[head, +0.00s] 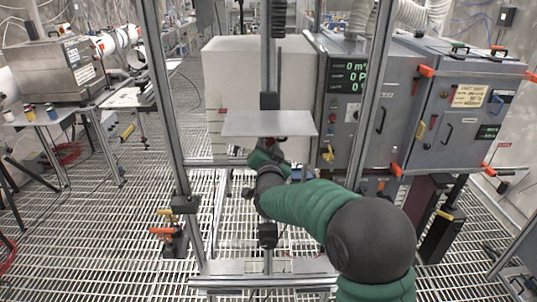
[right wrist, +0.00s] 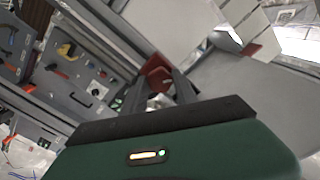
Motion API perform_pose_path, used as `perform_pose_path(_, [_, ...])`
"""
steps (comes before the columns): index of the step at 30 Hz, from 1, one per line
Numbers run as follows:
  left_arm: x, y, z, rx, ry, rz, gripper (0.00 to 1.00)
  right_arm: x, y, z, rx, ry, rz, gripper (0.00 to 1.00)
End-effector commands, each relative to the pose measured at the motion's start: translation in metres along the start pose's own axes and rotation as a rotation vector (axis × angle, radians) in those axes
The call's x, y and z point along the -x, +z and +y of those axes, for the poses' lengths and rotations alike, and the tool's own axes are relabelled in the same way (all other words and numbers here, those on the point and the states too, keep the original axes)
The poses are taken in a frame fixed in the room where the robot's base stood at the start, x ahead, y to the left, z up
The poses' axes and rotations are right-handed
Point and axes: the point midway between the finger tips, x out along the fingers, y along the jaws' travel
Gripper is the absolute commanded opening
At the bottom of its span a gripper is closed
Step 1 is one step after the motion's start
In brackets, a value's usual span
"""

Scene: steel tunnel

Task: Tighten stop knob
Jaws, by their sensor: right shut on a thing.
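My right arm, with green sleeves, reaches from the lower right to the metal frame in the head view. My right gripper (head: 268,147) is just under a flat grey plate (head: 268,124) on the frame's middle upright. In the right wrist view the two dark fingers of the gripper (right wrist: 159,84) are shut on a red knob (right wrist: 156,70), probably the stop knob. The knob sits at the plate's underside or edge; I cannot tell which. In the head view the gripper mostly hides it. My left gripper is not in view.
The frame's metal uprights (head: 159,90) stand on both sides of my right arm. A grey cabinet (head: 455,105) with orange corners stands behind at the right, a white block (head: 225,75) behind the plate. A steel table (head: 60,117) is at the left. Grated floor (head: 90,235) lies open at lower left.

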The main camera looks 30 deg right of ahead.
Motion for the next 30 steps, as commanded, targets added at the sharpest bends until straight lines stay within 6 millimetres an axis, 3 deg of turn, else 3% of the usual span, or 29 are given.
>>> perform_pose_path(1, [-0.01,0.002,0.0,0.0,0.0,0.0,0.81,0.0,0.003,0.002,-0.034,-0.001,0.002,0.0])
perform_pose_path(9, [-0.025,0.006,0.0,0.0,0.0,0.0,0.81,0.0,0.001,0.001,-0.18,-0.001,0.002,0.0])
perform_pose_path(29, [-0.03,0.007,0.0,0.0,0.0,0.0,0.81,0.0,0.0,0.0,-0.242,0.0,0.0,0.0])
perform_pose_path(30, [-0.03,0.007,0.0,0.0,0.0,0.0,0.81,0.0,0.0,0.0,-0.242,0.0,0.0,0.37])
